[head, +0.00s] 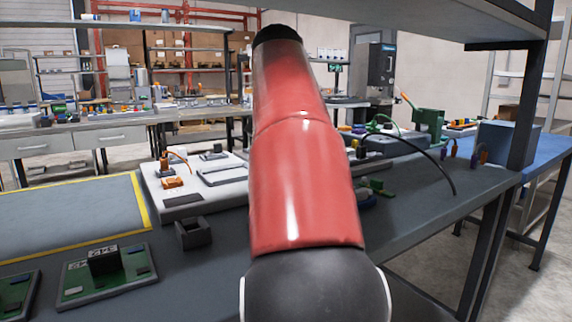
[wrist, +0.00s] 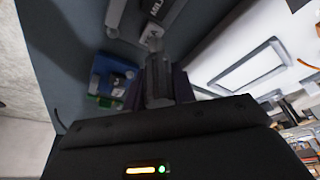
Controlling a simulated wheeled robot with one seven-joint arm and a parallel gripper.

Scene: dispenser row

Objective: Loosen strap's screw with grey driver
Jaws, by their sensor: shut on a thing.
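My gripper (wrist: 158,88) shows in the wrist view, with its dark fingers close together. It is shut on a grey piece (wrist: 157,70) that looks like the grey driver; its tip is hard to make out. In the head view my red arm reaches across the middle and hides the gripper. I cannot pick out the strap or its screw in either view. A blue and green fixture (wrist: 108,76) lies just left of the fingers in the wrist view.
A white panel (head: 207,178) with orange parts lies on the dark bench (head: 215,290). A small black open box (head: 193,234) and a green circuit board (head: 107,272) are left of my arm. A black cable arches on the right. A shelf overhangs the upper right.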

